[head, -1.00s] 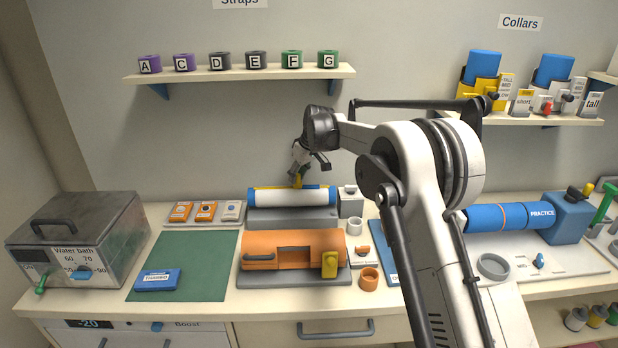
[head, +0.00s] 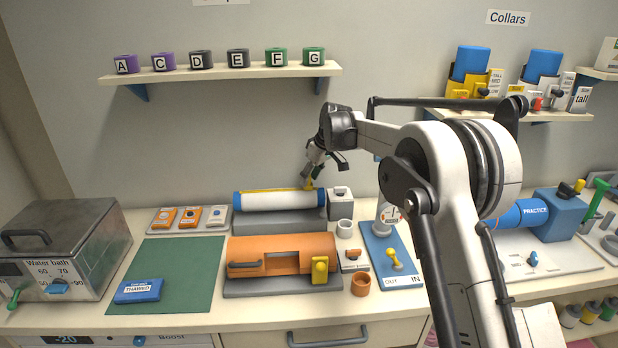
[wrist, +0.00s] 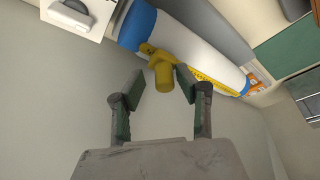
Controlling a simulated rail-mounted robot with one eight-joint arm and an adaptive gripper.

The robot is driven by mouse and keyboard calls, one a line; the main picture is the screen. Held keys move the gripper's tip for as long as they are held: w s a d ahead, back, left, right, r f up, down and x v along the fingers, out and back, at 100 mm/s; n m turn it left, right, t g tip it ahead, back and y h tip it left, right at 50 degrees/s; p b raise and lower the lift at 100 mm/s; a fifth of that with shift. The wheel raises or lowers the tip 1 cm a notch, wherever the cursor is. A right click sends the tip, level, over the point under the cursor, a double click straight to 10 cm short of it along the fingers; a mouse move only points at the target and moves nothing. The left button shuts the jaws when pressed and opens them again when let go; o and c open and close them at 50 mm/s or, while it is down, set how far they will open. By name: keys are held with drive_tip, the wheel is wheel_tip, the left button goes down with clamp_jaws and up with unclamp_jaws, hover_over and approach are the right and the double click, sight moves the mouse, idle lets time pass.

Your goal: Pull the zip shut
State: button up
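A white roll with blue ends (head: 280,201) lies on a grey base at the back of the bench. A yellow zip strip (head: 262,192) runs along its top, and its yellow pull (head: 308,184) stands near the right end. In the wrist view the pull (wrist: 163,76) is a stubby knob between my fingertips, with the strip (wrist: 213,84) running off to the right. My gripper (wrist: 160,72) is open around the pull. A gap shows on the left, and the right finger is close to the pull or touching it. In the head view my gripper (head: 318,172) is above the roll's right end.
A grey box (head: 341,205) stands just right of the roll. The wall above the roll is clear up to the strap shelf (head: 220,74).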

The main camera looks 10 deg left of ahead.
drive_tip(key=shift+a, duration=0.15)
drive_tip(key=v, duration=1.2)
drive_tip(key=shift+s, duration=0.1)
drive_tip(key=s+d+r+m+t+h+b, duration=0.1)
drive_tip(key=s+d+r+m, duration=0.25)
drive_tip(key=s+d, duration=0.75)
drive_tip(key=s+d+r+m+t+h+b, duration=0.1)
drive_tip(key=s+d+r+m+t+b, duration=0.2)
drive_tip(key=s+d, duration=0.7)
drive_tip(key=s+d+f+m, duration=0.2)
drive_tip(key=s+d+f, duration=0.2)
drive_tip(key=s, duration=0.5)
drive_tip(key=s+d+f+m+h+b, duration=0.1)
drive_tip(key=s+d+f+m, duration=0.1)
drive_tip(key=s+d+f, duration=0.3)
drive_tip(key=s+d+f+m+t, duration=0.1)
drive_tip(key=s+d+f, duration=0.3)
drive_tip(key=s, duration=0.8)
drive_tip(key=shift+s+d+f+m+h, duration=0.15)
drive_tip(key=shift+s+f+m+h, duration=0.3)
drive_tip(key=shift+f, duration=0.3)
